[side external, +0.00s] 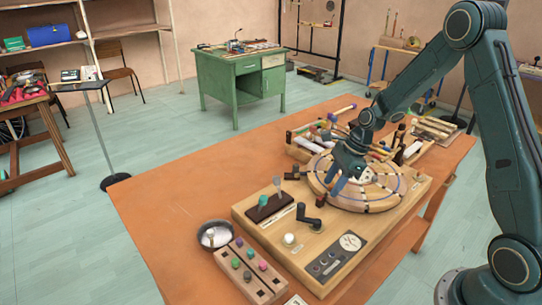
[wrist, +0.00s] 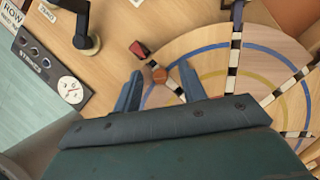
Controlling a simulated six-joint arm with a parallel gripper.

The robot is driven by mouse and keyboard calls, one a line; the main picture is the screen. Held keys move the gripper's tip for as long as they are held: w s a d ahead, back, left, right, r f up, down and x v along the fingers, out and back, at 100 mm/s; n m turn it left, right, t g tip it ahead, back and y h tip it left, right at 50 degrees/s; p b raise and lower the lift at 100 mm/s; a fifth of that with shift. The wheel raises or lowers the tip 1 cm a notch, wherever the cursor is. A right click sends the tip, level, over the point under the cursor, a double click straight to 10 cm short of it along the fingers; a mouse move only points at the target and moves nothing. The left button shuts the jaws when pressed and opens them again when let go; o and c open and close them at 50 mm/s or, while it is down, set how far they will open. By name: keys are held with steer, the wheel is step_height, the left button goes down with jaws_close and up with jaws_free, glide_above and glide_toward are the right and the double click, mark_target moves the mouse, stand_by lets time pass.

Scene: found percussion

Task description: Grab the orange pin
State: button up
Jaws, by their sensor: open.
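The orange pin (wrist: 159,75) shows in the wrist view as a small round orange-brown top near the edge of the round wooden disc (wrist: 215,65). It appears between the two fingers of my gripper (wrist: 160,70), with a visible gap on either side. My gripper is open and holds nothing. In the side view my gripper (side external: 340,185) points down over the near left part of the disc (side external: 395,205). I cannot make out the pin there. How far the fingertips are above the disc is hard to tell.
A red and dark block (wrist: 139,49) lies close beyond the left finger. A black crank (side external: 310,218) and a dial panel (side external: 335,258) share the wooden board. A rack of coloured pegs (side external: 270,288) and a round bowl (side external: 205,246) stand at the front left. The table's left part is clear.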

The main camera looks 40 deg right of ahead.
mark_target(333, 185)
steer(key=shift+c, duration=0.2)
stand_by(0.3)
jaws_close()
steer(key=shift+r, duration=0.1)
step_height(333, 185, up, 20)
stand_by(0.8)
stand_by(0.5)
